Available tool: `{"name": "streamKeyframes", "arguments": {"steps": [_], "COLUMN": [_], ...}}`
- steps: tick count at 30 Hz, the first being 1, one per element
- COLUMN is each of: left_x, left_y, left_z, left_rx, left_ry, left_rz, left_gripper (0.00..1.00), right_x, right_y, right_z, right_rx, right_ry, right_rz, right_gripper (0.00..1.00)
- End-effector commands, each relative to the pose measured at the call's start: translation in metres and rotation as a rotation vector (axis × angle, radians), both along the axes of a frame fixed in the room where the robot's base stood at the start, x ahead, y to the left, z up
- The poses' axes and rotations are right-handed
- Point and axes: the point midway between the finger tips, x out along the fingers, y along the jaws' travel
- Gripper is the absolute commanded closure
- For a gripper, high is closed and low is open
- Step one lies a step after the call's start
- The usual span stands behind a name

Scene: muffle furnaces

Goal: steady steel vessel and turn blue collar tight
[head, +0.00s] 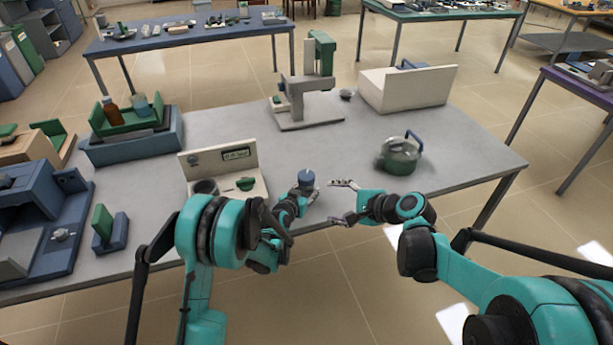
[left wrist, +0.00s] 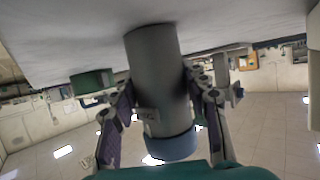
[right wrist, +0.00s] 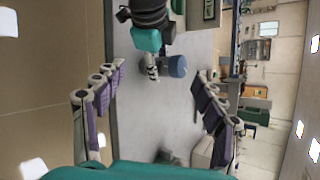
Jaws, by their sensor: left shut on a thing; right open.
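The steel vessel (left wrist: 157,75) is a grey cylinder near the front edge of the grey table. It carries a blue collar (head: 306,178) at its top, which shows at the lower end in the inverted left wrist view (left wrist: 170,146). My left gripper (head: 300,196) is shut on the vessel's body, one finger on each side, below the collar. My right gripper (head: 344,204) is open and empty, just right of the vessel and apart from it. In the right wrist view the blue collar (right wrist: 177,66) lies between and beyond the spread fingers; the vessel is mostly hidden there.
A green round pot with a blue handle (head: 400,157) sits at the right. A press-like device (head: 305,108) and a white block (head: 408,90) stand farther back. The table's middle is mostly clear.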

Motion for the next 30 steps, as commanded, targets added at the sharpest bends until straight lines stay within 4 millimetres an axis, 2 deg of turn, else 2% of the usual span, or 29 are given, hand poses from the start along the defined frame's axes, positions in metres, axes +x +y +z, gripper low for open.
{"name": "streamKeyframes", "arguments": {"steps": [1,6,12,18,21,26,30], "left_x": [0.0,0.0,0.0,0.0,0.0,0.0,0.0], "left_y": [0.0,0.0,0.0,0.0,0.0,0.0,0.0], "left_z": [0.0,0.0,0.0,0.0,0.0,0.0,0.0], "left_rx": [0.0,0.0,0.0,0.0,0.0,0.0,0.0], "left_ry": [0.0,0.0,0.0,0.001,0.001,0.001,0.001], "left_rz": [0.0,0.0,0.0,0.0,0.0,0.0,0.0], "left_gripper": [1.0,1.0,1.0,1.0,1.0,1.0,1.0], "right_x": [0.015,0.052,0.083,0.098,0.1,0.103,0.114], "right_y": [0.001,0.004,0.0,-0.009,-0.012,-0.011,0.002], "right_z": [-0.005,-0.02,-0.043,-0.063,-0.069,-0.073,-0.073], "right_rx": [0.08,0.37,0.705,0.962,1.038,1.092,1.096], "right_ry": [0.026,0.129,0.26,0.37,0.405,0.432,0.436], "right_rz": [-0.031,-0.123,-0.198,-0.231,-0.235,-0.237,-0.233], "right_gripper": [0.3,0.3,0.3,0.3,0.3,0.3,0.3]}}
